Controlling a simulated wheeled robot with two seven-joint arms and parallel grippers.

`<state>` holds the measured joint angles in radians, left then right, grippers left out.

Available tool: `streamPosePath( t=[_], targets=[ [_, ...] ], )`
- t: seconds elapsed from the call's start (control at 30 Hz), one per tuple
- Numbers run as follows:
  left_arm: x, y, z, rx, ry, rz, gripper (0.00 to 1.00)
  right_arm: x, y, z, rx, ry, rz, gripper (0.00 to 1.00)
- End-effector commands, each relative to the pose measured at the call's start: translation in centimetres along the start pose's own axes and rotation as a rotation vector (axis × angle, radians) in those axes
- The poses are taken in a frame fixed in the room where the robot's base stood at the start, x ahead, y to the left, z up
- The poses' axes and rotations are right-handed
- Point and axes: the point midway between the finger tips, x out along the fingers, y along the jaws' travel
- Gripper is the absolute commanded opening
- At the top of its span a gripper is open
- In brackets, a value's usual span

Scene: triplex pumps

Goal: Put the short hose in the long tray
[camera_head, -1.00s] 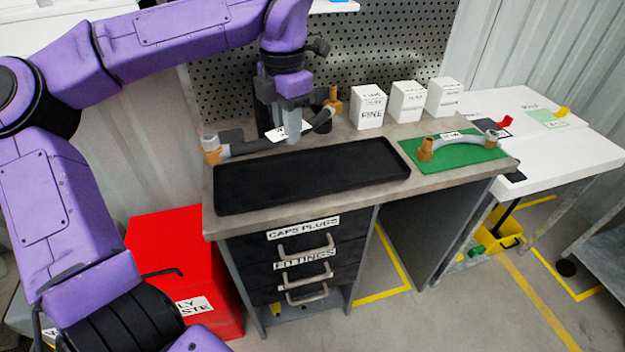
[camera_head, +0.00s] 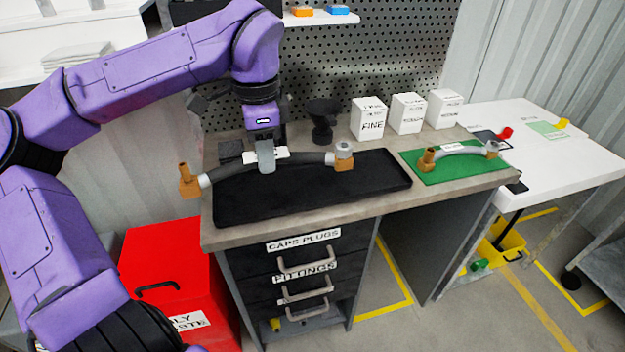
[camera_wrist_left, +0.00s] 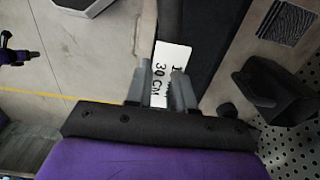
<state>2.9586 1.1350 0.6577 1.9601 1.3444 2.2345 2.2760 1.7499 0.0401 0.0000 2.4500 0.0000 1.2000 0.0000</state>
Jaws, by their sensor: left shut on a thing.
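A dark grey hose (camera_head: 300,158) with a brass elbow at its left end and a brass-and-silver fitting at its right end hangs from my left gripper (camera_head: 266,167). The gripper is shut on its middle, at a white label. In the left wrist view the label (camera_wrist_left: 170,70) reads "30 CM" between the fingers (camera_wrist_left: 160,92). The long black tray (camera_head: 330,205) lies below; the hose is above its back left part, with the left elbow beyond the tray's left edge. A second, lighter arched hose (camera_head: 460,149) lies on a green mat (camera_head: 460,170). My right gripper is not in view.
White boxes (camera_head: 368,119) stand behind the tray, with a black funnel-like object (camera_head: 322,120) to their left. A pegboard (camera_head: 370,50) rises behind. A red bin (camera_head: 165,265) stands left of the bench. A white table (camera_head: 560,160) is at right.

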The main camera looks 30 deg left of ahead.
Motion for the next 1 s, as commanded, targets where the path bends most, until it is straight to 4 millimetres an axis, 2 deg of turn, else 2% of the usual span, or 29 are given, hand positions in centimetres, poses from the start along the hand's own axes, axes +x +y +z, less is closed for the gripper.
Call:
streamPosePath(
  t=[0.1, 0.27, 0.4, 0.5, 0.67, 0.8, 1.0],
  targets=[
    [1.2, -1.5, -2.2, -0.002, -0.007, -0.008, 0.00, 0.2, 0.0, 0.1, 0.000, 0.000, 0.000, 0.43],
    [2.9, -3.9, -5.8, 0.000, -0.006, 0.002, 0.00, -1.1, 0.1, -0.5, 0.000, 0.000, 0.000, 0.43],
    [6.2, -5.4, -8.1, 0.001, -0.004, 0.003, 0.00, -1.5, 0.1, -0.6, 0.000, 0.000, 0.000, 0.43],
    [7.7, -6.1, -9.2, 0.002, -0.002, 0.001, 0.00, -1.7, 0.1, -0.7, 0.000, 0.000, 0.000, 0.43],
    [9.4, -6.8, -10.3, 0.002, -0.001, 0.000, 0.00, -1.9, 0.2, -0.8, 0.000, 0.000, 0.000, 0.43],
    [11.8, -6.8, -10.2, 0.003, 0.000, 0.002, 0.00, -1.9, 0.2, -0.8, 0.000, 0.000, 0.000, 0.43],
    [12.3, -6.8, -10.2, 0.002, 0.003, -0.001, 0.00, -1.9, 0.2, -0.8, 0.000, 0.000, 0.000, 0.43]
  ],
)
